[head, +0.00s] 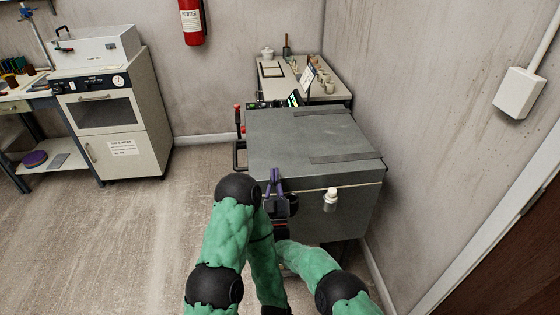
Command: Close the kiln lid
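The kiln (335,215) is a grey box at the centre right, with a pale knob (331,195) on its front. Its flat grey lid (290,140) lies across the top and looks down, with a thin light seam along the front edge. Whether a small gap is left there is hard to tell. My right gripper (275,172) is at the front left of the lid, its purple fingers pointing up over the front edge with tips close together and nothing between them. Contact with the lid cannot be told. My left arm bends beside it; its gripper is not visible.
A grey bench (342,90) with small items stands behind the kiln. A wall is close on the right. A white oven cabinet (130,140) stands at the left, with open floor (100,240) before it. A red extinguisher (192,22) hangs on the back wall.

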